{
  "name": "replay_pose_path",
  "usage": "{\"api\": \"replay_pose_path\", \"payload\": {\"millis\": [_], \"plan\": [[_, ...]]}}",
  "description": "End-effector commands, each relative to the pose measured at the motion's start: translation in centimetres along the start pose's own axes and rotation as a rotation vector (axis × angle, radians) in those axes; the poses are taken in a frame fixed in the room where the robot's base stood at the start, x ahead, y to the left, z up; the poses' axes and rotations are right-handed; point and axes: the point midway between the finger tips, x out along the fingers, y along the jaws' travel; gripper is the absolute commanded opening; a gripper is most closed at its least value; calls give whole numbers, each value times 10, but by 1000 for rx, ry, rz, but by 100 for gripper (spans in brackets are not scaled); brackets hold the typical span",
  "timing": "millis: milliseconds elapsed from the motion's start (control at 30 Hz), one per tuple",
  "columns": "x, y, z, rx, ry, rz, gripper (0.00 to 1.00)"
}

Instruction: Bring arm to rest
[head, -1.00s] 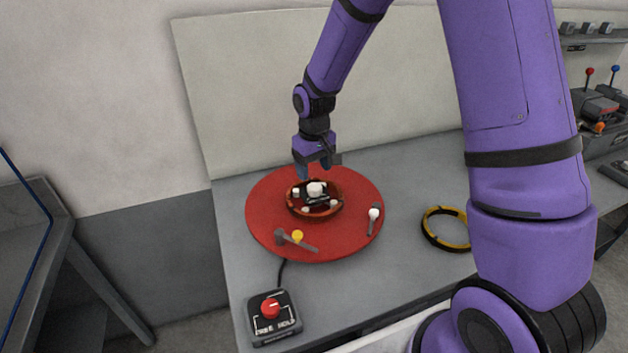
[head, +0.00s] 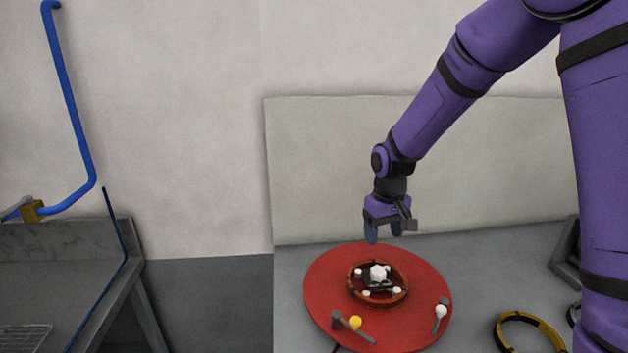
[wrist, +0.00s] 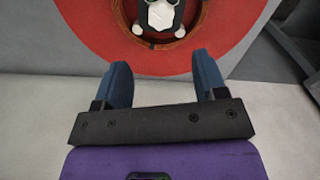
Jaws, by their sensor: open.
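My gripper (head: 385,230) hangs at the end of my purple arm, above the far side of a red round turntable (head: 325,285). It is open and empty, and its two blue fingers stand apart in the wrist view (wrist: 164,82). A copper-coloured ring (head: 356,293) lies on the turntable around a black fixture with a white centre knob (head: 378,272) and small white pads. In the wrist view, part of the ring (wrist: 150,71) shows beyond the fingertips, apart from them.
A yellow-and-black ring (head: 538,319) lies on the grey bench (head: 470,260) right of the turntable. A pale panel (head: 320,170) stands behind. A sink with blue pipe (head: 75,120) is at left.

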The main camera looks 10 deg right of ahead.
Motion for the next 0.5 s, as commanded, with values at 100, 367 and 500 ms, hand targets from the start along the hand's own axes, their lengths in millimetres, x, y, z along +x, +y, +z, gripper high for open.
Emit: {"api": "replay_pose_path", "payload": {"millis": [100, 367, 500], "plan": [[-28, 3, 12, 16, 32, 13, 65], [-103, 8, 63, 70, 119, 42, 65], [-136, 9, 95, 101, 168, 53, 65]]}}
